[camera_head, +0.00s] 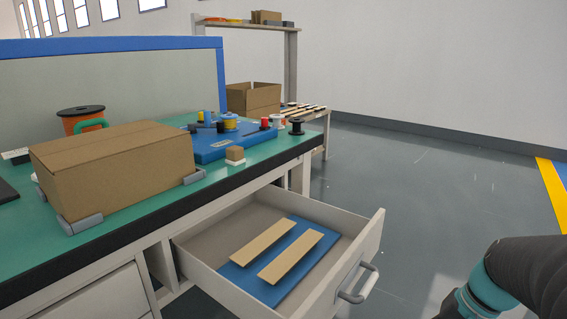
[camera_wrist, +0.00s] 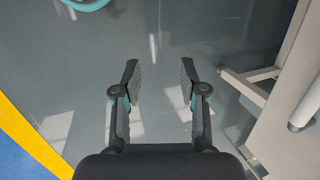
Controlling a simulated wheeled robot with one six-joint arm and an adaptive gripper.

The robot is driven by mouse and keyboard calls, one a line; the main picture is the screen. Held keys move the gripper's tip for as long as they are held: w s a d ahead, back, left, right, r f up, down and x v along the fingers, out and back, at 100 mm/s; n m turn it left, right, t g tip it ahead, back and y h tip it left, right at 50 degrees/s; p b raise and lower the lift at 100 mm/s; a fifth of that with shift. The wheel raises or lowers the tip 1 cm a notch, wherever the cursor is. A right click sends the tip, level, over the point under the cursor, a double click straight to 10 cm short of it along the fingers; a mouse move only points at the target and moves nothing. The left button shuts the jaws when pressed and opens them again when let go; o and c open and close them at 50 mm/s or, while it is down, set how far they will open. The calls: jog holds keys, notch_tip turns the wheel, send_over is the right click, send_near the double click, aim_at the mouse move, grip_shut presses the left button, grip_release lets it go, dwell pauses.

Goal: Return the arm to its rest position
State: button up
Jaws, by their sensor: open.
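My gripper (camera_wrist: 158,78) shows in the wrist view with its two black fingers apart. Nothing is between them, and grey floor lies below. In the head view only part of my arm (camera_head: 515,283) shows at the bottom right corner; the gripper itself is out of that picture. The arm is to the right of the open drawer (camera_head: 367,240), apart from it. The drawer's pale front and handle (camera_wrist: 305,115) show at the right edge of the wrist view, clear of the fingers.
The drawer juts out from the green workbench (camera_head: 128,222) and holds two wooden strips on a blue mat (camera_head: 238,275). A cardboard box (camera_head: 112,172), a blue board (camera_head: 205,150) and spools stand on the bench. The floor (camera_head: 430,185) right of the drawer is free.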

jog(key=s+a+r+n+t+h+p, duration=0.3)
jog(key=a+r+n+p, duration=0.3)
jog(key=a+r, duration=0.5)
notch_tip(320, 180, up, 3)
jog(key=shift+s+a+r+n+t, duration=0.15)
jog(key=shift+s+a+n+t, duration=0.2)
jog(key=shift+s+n+t, duration=0.4)
